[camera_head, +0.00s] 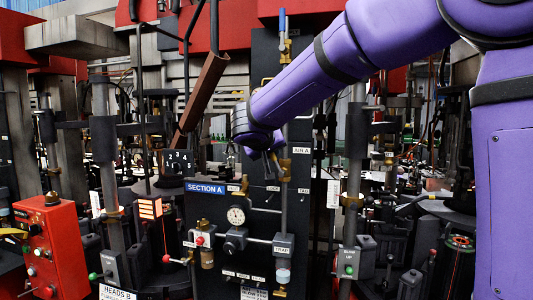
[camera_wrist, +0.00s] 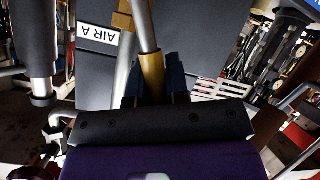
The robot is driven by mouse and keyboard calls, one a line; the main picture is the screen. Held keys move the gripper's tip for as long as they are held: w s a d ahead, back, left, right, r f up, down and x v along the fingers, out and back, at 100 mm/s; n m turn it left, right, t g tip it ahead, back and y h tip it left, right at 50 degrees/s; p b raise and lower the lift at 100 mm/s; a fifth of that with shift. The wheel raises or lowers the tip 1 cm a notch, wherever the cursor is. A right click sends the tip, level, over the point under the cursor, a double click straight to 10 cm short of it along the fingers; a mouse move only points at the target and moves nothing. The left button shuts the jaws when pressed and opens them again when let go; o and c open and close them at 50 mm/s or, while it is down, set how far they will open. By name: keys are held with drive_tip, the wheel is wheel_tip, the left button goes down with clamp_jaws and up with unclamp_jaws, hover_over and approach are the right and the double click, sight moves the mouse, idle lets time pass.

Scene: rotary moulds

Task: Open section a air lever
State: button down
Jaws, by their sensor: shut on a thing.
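The section A panel (camera_head: 222,215) is dark, with a blue "SECTION A" label (camera_head: 205,188). A brass valve (camera_head: 285,168) sits on the vertical pipe near the "AIR A" label (camera_head: 301,151). My gripper (camera_head: 276,157) reaches it from the upper left and is shut on the air lever, which is mostly hidden by the gripper and wrist. In the wrist view my gripper (camera_wrist: 152,92) has dark bluish shapes on both sides of a brass fitting (camera_wrist: 152,70). The AIR A label (camera_wrist: 98,36) appears upside down there. The lever's exact angle cannot be told.
A similar valve with an upright blue lever (camera_head: 282,20) is higher on the panel. A gauge (camera_head: 236,215) and regulator (camera_head: 235,241) sit below. A red control box (camera_head: 50,245) stands at left, and a green-button box (camera_head: 348,262) at right. Pipes and machinery crowd both sides.

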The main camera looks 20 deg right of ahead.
drive_tip(key=shift+s+d, duration=0.15)
drive_tip(key=shift+d, duration=0.05)
drive_tip(key=shift+r+m, duration=0.1)
drive_tip(key=shift+m, duration=0.2)
drive_tip(key=c, duration=1.1)
unclamp_jaws()
